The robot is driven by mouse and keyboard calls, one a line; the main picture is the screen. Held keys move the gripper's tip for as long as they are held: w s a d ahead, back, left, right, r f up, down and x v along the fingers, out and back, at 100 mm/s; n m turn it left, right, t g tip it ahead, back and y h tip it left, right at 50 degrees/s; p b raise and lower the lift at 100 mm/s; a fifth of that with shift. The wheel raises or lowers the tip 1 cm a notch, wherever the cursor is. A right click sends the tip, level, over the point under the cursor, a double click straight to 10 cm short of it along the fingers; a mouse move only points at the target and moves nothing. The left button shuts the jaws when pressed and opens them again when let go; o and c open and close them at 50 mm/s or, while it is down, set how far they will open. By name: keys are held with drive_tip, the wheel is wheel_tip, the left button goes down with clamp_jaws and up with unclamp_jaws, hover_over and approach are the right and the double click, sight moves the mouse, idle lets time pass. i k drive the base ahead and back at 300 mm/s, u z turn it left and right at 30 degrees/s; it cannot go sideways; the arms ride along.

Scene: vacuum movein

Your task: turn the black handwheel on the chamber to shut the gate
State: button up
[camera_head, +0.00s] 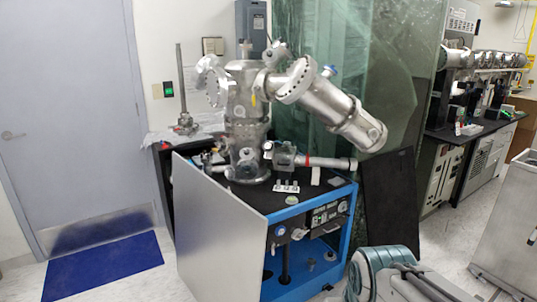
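The steel vacuum chamber (247,112) stands upright on the black top of a blue-framed cart (349,203). A wide steel cylinder (335,106) slants down to the right from its upper part. A small dark fitting (207,159) shows at the left of the chamber's base; it is too small to tell whether it is the black handwheel. I cannot make out the handwheel or the gate's state clearly. My gripper is not in view; only grey and teal links that look like my arm show at the bottom right.
A blue mat (104,266) lies before the grey door (75,120). Green sheeting (400,50) and a dark board (390,200) stand behind the cart. A metal cabinet (508,225) is at right. Floor is open at left.

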sight(267, 146)
drive_tip(key=u, duration=0.7)
drive_tip(key=i, duration=1.65)
drive_tip(key=z, duration=0.45)
